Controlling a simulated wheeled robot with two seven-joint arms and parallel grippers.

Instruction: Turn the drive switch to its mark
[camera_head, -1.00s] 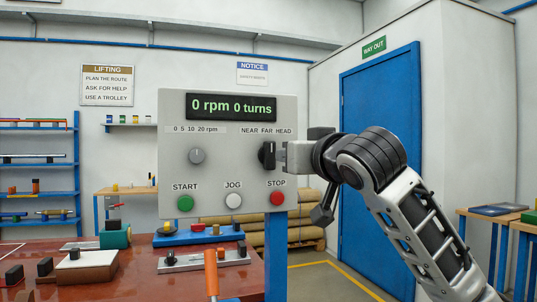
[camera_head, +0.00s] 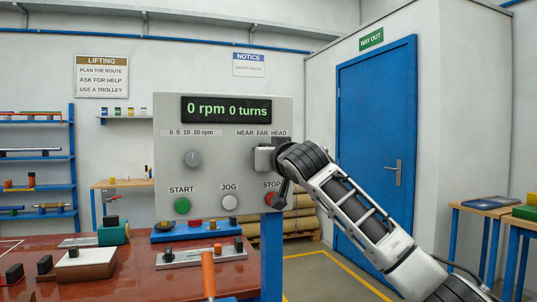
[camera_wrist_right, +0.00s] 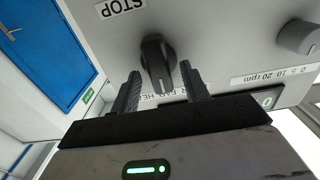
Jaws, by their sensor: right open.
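The grey control panel (camera_head: 225,145) stands upright in the head view. Its display reads 0 rpm and 0 turns. The black switch under the NEAR FAR HEAD label is hidden behind my right gripper (camera_head: 265,158) there. The right wrist view shows this black switch (camera_wrist_right: 156,62) between the two spread fingers of my right gripper (camera_wrist_right: 160,72). Gaps show on both sides of it. The switch's narrow end points toward its label strip, which is partly covered. The exact mark it points to is hard to tell. My left gripper is not in view.
A grey speed knob (camera_head: 192,159) is left of the switch on the panel. START (camera_head: 182,206), JOG (camera_head: 230,203) and red STOP (camera_head: 272,199) buttons sit below, STOP partly behind my arm. A red bench (camera_head: 120,270) with fixtures lies at lower left.

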